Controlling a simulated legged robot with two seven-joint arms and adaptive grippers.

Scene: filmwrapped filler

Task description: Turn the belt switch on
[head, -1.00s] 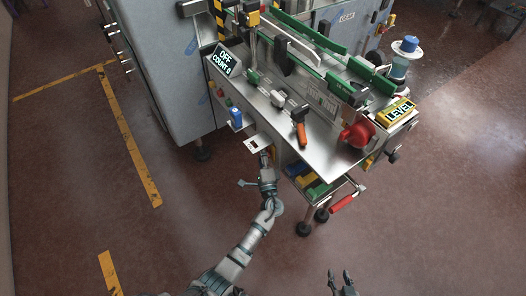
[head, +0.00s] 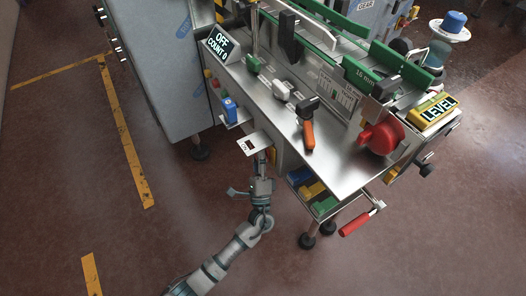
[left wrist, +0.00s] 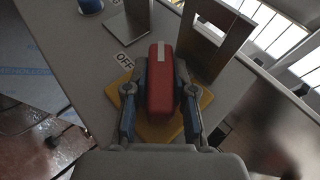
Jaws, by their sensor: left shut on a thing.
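The belt switch, a red lever (left wrist: 161,78) on a yellow plate (left wrist: 203,101), stands on the machine's grey front in the left wrist view. An "OFF" label (left wrist: 124,60) is beside it. My left gripper (left wrist: 160,92) is shut on the red lever, with one finger along each side. In the head view my left gripper (head: 262,162) reaches up to the machine's front, just below a bracket with a window (head: 254,140). The switch is mostly hidden there. The display (head: 220,43) reads "OFF" and "COUNT 0". My right gripper is out of view.
An orange-handled lever (head: 308,134), a red knob (head: 382,137) and a red crank handle (head: 356,223) are to the right. Coloured bins (head: 312,190) sit under the table. Floor at left is clear.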

